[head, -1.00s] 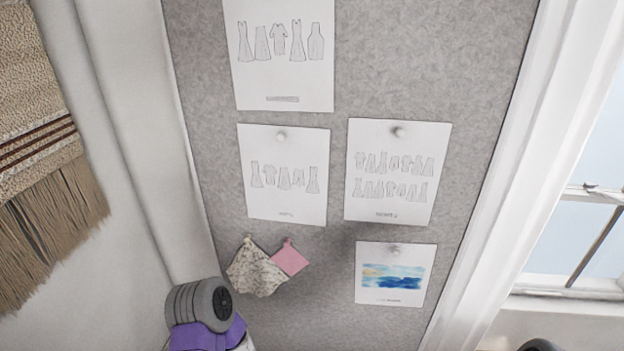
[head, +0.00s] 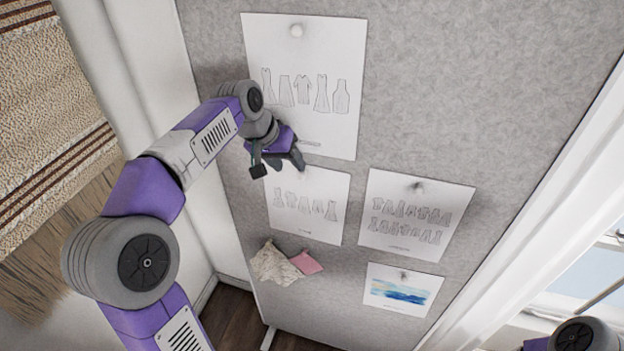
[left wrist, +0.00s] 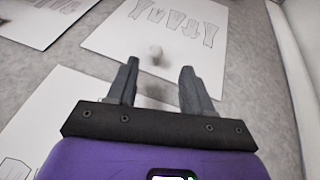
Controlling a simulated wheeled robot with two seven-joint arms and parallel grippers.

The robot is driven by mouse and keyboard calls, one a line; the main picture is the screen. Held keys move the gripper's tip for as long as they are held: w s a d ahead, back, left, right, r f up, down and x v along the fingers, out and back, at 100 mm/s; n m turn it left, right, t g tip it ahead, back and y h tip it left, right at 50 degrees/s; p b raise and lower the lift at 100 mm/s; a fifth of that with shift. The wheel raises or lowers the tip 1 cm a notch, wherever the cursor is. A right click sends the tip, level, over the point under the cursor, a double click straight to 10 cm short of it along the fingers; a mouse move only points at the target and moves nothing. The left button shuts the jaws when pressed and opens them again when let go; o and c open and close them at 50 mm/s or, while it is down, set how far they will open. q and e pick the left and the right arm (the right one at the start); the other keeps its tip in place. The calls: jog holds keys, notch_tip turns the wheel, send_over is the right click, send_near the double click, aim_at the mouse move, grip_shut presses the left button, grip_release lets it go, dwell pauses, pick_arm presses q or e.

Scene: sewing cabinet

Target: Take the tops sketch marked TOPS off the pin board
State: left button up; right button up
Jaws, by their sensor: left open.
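Several paper sketches hang on the grey pin board (head: 500,90); their printed labels are too small to read, so I cannot tell by text which says TOPS. The smaller left sketch (head: 312,208) hangs below a large sketch (head: 345,60). My left gripper (head: 279,165) is open at the smaller sketch's top edge and hides part of it. In the left wrist view, the open fingers (left wrist: 160,68) point toward that sheet (left wrist: 120,38), with its round pin (left wrist: 156,55) seen between the fingers. The gripper holds nothing. My right gripper is out of view.
Another sketch (head: 415,228) hangs to the right, with a blue watercolour print (head: 385,289) below it. Patterned (head: 272,266) and pink (head: 307,262) fabric swatches hang under the smaller sketch. A window frame (head: 520,240) stands right of the board; a fringed woven hanging (head: 50,130) is at left.

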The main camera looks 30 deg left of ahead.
aim_at(299, 175)
pick_arm(q)
jog(key=x, duration=0.5)
jog(key=shift+w+d+f, duration=0.1)
jog(key=shift+w+d, duration=0.2)
jog(key=shift+d, duration=0.05)
grip_shut()
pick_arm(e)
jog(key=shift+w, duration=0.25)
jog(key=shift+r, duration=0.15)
